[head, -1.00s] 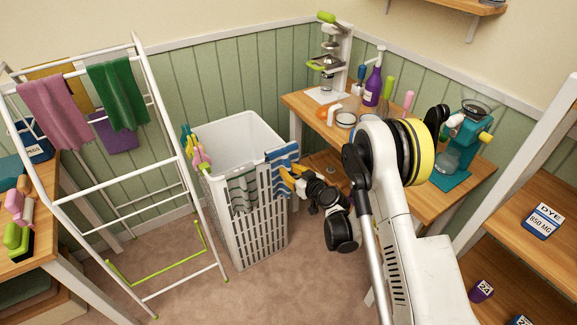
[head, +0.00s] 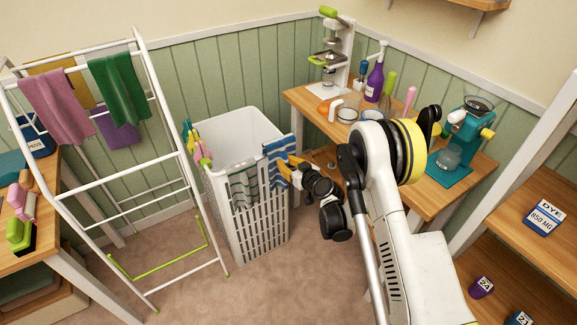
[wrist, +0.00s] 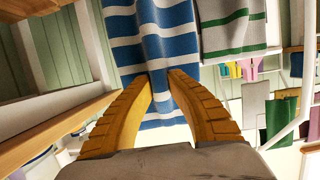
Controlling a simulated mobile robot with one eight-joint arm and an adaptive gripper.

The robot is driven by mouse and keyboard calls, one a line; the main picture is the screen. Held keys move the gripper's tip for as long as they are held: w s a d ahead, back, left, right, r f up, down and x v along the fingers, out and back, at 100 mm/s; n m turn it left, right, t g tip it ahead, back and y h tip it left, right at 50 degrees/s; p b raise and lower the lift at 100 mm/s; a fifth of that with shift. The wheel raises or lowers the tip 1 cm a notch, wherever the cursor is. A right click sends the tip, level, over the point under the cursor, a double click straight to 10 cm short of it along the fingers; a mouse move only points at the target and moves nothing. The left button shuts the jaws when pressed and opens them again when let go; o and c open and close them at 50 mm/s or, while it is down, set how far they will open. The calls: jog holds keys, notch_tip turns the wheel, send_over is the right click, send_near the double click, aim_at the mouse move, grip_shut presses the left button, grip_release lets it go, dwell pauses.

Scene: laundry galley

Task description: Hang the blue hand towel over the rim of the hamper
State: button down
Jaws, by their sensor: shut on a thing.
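The blue-and-white striped hand towel (head: 280,161) is at the right front corner of the white hamper (head: 266,226). My gripper (head: 289,170) is shut on it, just right of the hamper. In the wrist view the towel (wrist: 172,50) is pinched between the two yellow fingers (wrist: 160,76), with cloth spread beyond the tips. I cannot tell whether it rests on the rim or is held against it. A grey towel with green stripes (head: 241,187) hangs over the hamper's front rim, left of the blue one; it also shows in the wrist view (wrist: 232,30).
Colourful pegs (head: 199,150) are clipped on the hamper's left rim. A white drying rack (head: 150,185) with towels stands to the left. A wooden bench (head: 425,185) with bottles and a teal grinder (head: 455,150) is close on the right. The carpet in front of the hamper is clear.

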jog(key=shift+w+a, duration=0.7)
jog(key=shift+w, duration=0.25)
jog(key=shift+w+a, duration=0.65)
jog(key=shift+w, duration=0.3)
notch_tip(320, 180, down, 8)
jog(key=c, duration=1.3)
grip_release()
jog(key=shift+c, duration=0.2)
jog(key=shift+r, duration=0.1)
